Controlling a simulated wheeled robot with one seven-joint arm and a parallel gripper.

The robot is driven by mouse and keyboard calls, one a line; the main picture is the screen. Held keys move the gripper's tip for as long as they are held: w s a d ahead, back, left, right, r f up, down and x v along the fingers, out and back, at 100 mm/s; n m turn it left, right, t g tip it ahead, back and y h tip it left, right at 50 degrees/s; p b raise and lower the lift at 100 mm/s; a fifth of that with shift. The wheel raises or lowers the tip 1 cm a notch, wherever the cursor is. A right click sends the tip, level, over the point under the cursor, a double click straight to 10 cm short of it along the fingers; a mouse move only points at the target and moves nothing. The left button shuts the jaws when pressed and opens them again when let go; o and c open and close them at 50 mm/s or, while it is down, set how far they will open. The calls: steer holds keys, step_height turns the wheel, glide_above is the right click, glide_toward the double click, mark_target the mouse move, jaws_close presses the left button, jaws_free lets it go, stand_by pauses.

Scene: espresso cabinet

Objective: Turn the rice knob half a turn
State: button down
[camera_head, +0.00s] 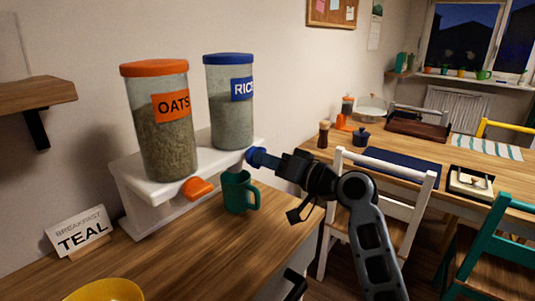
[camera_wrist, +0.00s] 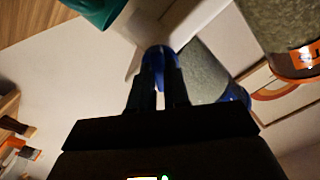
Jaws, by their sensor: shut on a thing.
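The rice dispenser (camera_head: 231,118) has a blue lid and a blue label cut off at its right edge. It stands on the white stand (camera_head: 155,187). The blue rice knob (camera_head: 254,156) sticks out from the stand's front, below the dispenser. My gripper (camera_head: 270,160) is shut on the knob, reaching it from the right. In the wrist view the blue knob (camera_wrist: 158,58) sits between the two dark fingers (camera_wrist: 158,95). The fingers cover part of the knob, so its turn angle is hard to tell.
A teal mug (camera_head: 237,192) stands below the rice knob, close to my gripper. The oats dispenser (camera_head: 166,140) and its orange knob (camera_head: 197,188) are to the left. A white chair (camera_head: 388,163) stands behind my arm.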

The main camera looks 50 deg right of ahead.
steer(key=shift+m+p, duration=3.6)
steer(key=shift+m, duration=1.5)
steer(key=c, duration=1.1)
jaws_free()
steer(key=s+b, duration=0.1)
steer(key=s, duration=0.6)
steer(key=shift+s+d+b, duration=0.15)
steer(key=shift+s+b, duration=0.2)
steer(key=shift+s, duration=0.05)
